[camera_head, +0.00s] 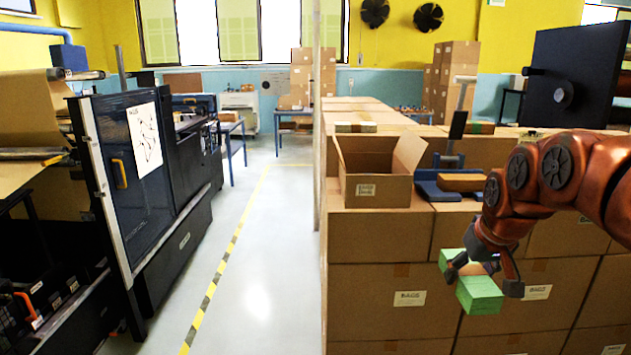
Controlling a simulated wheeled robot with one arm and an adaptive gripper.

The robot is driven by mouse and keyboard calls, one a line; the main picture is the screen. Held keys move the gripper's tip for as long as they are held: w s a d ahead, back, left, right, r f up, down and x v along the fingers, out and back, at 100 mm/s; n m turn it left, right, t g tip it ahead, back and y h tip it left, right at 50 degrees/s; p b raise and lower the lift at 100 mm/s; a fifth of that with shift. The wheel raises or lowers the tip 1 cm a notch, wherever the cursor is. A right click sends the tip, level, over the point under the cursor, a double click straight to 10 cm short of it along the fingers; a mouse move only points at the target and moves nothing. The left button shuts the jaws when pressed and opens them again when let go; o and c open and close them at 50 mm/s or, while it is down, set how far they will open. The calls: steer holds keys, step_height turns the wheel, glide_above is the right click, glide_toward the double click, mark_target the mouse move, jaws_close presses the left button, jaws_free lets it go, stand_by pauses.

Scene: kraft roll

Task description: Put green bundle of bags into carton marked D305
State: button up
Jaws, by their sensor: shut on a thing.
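The green bundle of bags (480,296) is in my gripper (483,280), with a dark fingertip on each side of it and a brown band around its middle. My gripper is shut on it and holds it at the lower right, in front of the stacked boxes and below their top. An open carton (376,190) with raised flaps stands on top of the stack, up and to the left of my gripper. It has a white label whose writing is too small to read surely. Its inside bottom is hidden.
A blue scale (430,191) with a brown bundle (461,182) on it stands right of the carton. A flat bundle (355,127) lies behind the carton. A dark monitor (575,75) is at upper right. The aisle floor (262,255) left of the boxes is clear.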

steer(key=w+a+f, duration=0.2)
steer(key=a+f, duration=0.4)
steer(key=f, duration=0.6)
steer(key=w+a+f, duration=0.3)
steer(key=a+f, duration=0.3)
steer(key=f, duration=0.6)
steer(key=shift+w+a+f, duration=0.2)
steer(key=shift+w, duration=0.15)
